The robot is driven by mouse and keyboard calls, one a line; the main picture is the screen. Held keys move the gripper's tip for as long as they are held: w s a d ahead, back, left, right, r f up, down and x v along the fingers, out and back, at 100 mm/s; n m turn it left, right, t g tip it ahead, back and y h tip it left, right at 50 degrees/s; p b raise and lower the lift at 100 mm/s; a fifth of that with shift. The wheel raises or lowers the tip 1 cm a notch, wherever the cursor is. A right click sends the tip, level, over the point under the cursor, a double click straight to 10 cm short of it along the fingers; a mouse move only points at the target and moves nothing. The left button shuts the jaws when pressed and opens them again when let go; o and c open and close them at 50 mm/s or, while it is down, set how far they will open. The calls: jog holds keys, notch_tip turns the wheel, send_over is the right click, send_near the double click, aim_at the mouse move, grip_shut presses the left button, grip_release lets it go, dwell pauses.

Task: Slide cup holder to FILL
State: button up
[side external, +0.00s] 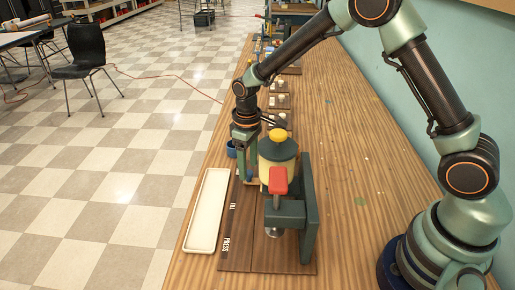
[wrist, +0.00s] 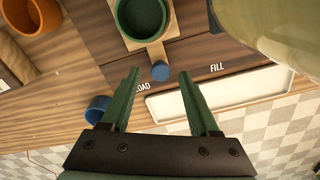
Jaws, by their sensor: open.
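The cup holder (wrist: 156,50) is a light wood slider with a blue round knob (wrist: 160,71) at its near end; a dark green cup (wrist: 143,16) sits in it. In the wrist view it stands by the LOAD label (wrist: 142,86), left of the FILL label (wrist: 217,67). My gripper (wrist: 159,80) is open, its green fingers on either side of the knob in the picture; I cannot tell whether they touch it. In the side view my gripper (side external: 246,176) points down beside the cream canister (side external: 265,172), and the holder is mostly hidden there.
A white tray (side external: 207,210) lies along the dark board's (side external: 240,255) left edge. A press with a red handle (side external: 278,180) and green frame (side external: 309,205) stands on the board. A blue cup (wrist: 97,109) and an orange cup (wrist: 34,14) are nearby.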

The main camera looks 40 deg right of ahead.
notch_tip(320, 180, up, 11)
dwell(0.3)
jog(key=shift+f, duration=0.15)
jog(key=w+g, duration=0.1)
jog(key=w+a+g, duration=0.1)
jog(key=w+g, duration=0.1)
jog(key=w+a+f+g, duration=0.1)
jog(key=w, duration=0.1)
jog(key=shift+h, duration=0.4)
jog(key=shift+d+x, duration=0.2)
jog(key=shift+x, duration=2.8)
jog(key=shift+d+x, duration=0.2)
jog(key=shift+x, duration=2.8)
jog(key=shift+s, duration=0.1)
